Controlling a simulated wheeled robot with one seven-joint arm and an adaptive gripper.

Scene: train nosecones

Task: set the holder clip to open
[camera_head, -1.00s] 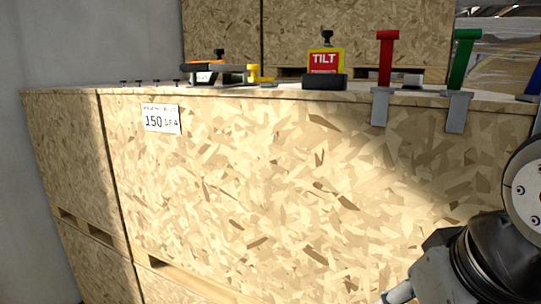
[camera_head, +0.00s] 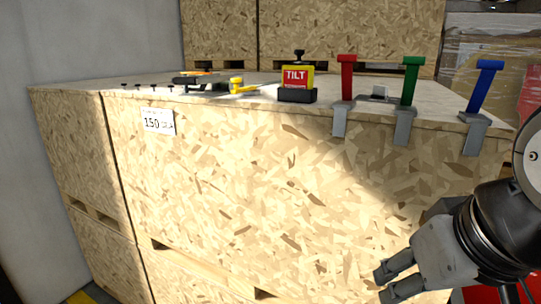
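My gripper (camera_head: 384,285) is at the lower right, in front of the crate and well below its top edge. Its two fingers are apart with nothing between them, so it is open and empty. I cannot tell for sure which thing is the holder clip. A low black fixture (camera_head: 205,82) with an orange part lies on the crate top at the left. A yellow piece (camera_head: 240,87) sits beside it. Red (camera_head: 347,75), green (camera_head: 410,80) and blue (camera_head: 484,85) handles stand upright in grey brackets along the front edge. My gripper touches none of these.
The large wooden crate (camera_head: 240,180) fills the middle, with a white "150" label (camera_head: 157,121). A red and yellow TILT box (camera_head: 296,82) stands on its top. More crates (camera_head: 350,30) stand behind. A grey wall (camera_head: 80,45) is at the left.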

